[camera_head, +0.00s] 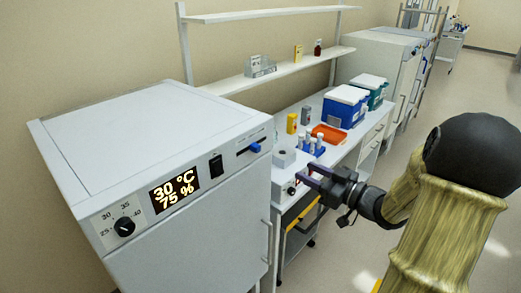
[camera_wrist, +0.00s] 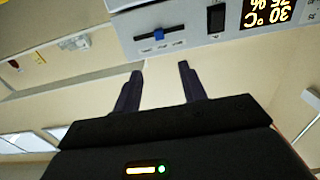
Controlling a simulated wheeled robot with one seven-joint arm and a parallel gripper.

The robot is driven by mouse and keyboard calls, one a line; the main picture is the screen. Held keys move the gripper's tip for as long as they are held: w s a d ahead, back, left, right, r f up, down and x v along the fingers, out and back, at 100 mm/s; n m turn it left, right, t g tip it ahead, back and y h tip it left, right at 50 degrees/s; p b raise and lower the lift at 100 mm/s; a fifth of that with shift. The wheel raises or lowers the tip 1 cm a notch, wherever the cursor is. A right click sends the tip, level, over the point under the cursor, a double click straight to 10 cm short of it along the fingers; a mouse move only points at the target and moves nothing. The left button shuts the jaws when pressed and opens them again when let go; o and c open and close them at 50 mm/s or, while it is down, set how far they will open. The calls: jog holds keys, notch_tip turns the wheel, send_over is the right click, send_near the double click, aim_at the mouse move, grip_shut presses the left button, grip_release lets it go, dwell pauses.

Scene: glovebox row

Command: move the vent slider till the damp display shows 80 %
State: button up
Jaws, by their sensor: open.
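The white incubator (camera_head: 130,150) stands at the left with a control panel along its front edge. Its display (camera_head: 174,190) reads 30 °C and 75 %. The vent slider is a blue knob (camera_head: 255,147) near the panel's right end. In the wrist view, which is turned over, the blue knob (camera_wrist: 159,34) sits near the middle of its dark slot, above small marks. My gripper (camera_head: 303,173) is open and empty, to the right of the knob and apart from it. In the wrist view my two fingers (camera_wrist: 160,72) point toward the slider, with a gap between.
A black switch (camera_head: 216,165) lies between display and slider. A temperature dial (camera_head: 124,227) is at the panel's left. A bench (camera_head: 285,178) behind holds a blue box (camera_head: 345,106), a green box (camera_head: 369,88) and an orange tray (camera_head: 328,134). The floor at right is open.

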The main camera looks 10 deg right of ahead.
aim_at(259, 148)
jog(key=p+x, duration=0.5)
jog(key=x, duration=1.2)
jog(key=shift+w+a+p, duration=0.15)
jog(key=shift+w+p, duration=0.05)
jog(key=shift+p, duration=0.15)
grip_shut()
